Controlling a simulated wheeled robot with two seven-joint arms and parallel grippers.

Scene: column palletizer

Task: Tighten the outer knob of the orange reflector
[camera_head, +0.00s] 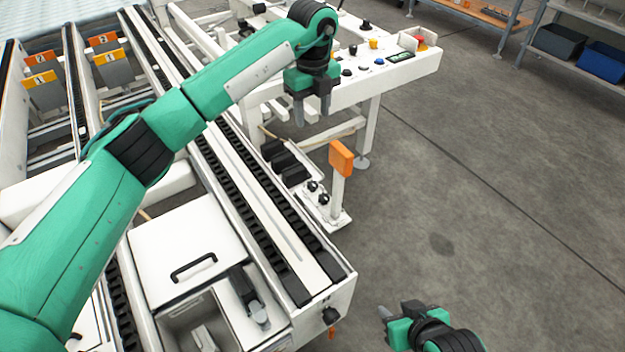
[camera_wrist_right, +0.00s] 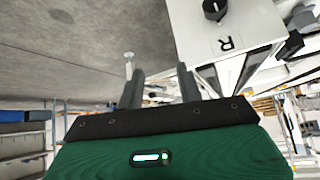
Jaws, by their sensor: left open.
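The orange reflector (camera_head: 341,158) stands on a white post on a small base plate (camera_head: 338,221) beside the conveyor, in the head view. Two black knobs sit at its foot, an upper-left knob (camera_head: 312,186) and a lower-right knob (camera_head: 323,199). My left gripper (camera_head: 311,114) is above and slightly left of the reflector, apart from it, fingers down, spread and empty. My right gripper (camera_head: 393,312) is low in the head view, right of the conveyor end and well below the reflector. Its fingers show apart and empty in the right wrist view (camera_wrist_right: 159,85).
The conveyor rail (camera_head: 265,222) runs left of the reflector, with a black knob (camera_head: 330,315) at its end. A control panel (camera_head: 400,66) stands behind my left gripper. Floor at right is clear.

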